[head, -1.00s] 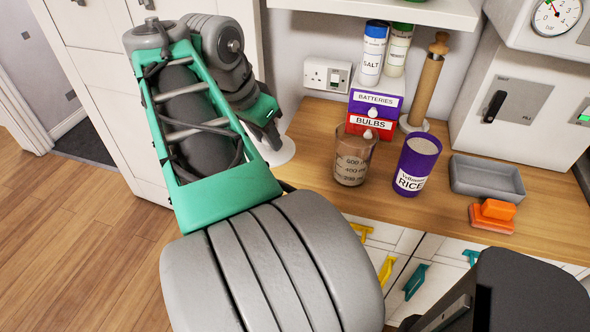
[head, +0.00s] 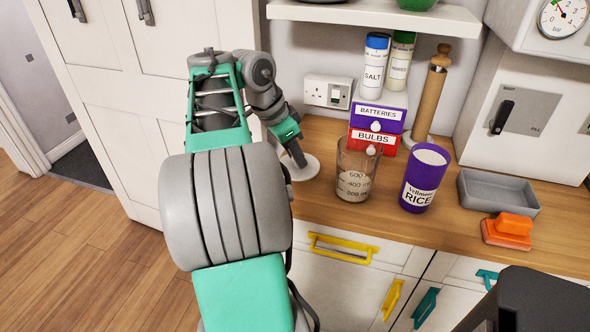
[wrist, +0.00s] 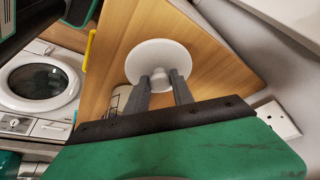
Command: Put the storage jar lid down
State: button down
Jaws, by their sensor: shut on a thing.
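The storage jar lid is a white round disc with a small knob; it shows in the wrist view (wrist: 160,54) and, partly behind my gripper, in the head view (head: 308,170). My gripper (wrist: 162,86) is shut on the lid's knob, one finger on each side. In the head view my gripper (head: 297,152) points down at the left end of the wooden counter (head: 430,238). The lid is level, at or just above the counter; I cannot tell whether it touches. An open purple jar labelled RICE (head: 424,180) stands upright farther right.
A clear measuring jug (head: 356,178) stands close to the lid's right. A grey tray (head: 500,192) and an orange block (head: 512,226) lie right.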

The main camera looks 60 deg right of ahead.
aim_at(294, 165)
jog(key=shift+w+d+f+b, duration=0.15)
jog(key=shift+f+b, duration=0.25)
jog(key=shift+f, duration=0.55)
jog(key=shift+s+d+f+b, duration=0.1)
jog(key=shift+f+b, duration=0.25)
jog(key=shift+f, duration=0.6)
jog(key=shift+f, duration=0.1)
jog(key=shift+f, duration=0.15)
jog(key=c, duration=1.1)
grip_release()
jog(key=shift+r, duration=0.45)
jog(key=p+v, duration=0.6)
jog(key=v, duration=0.5)
jog(key=shift+w+a+r, duration=0.1)
jog(key=shift+w+r, duration=0.1)
jog(key=shift+r, duration=0.15)
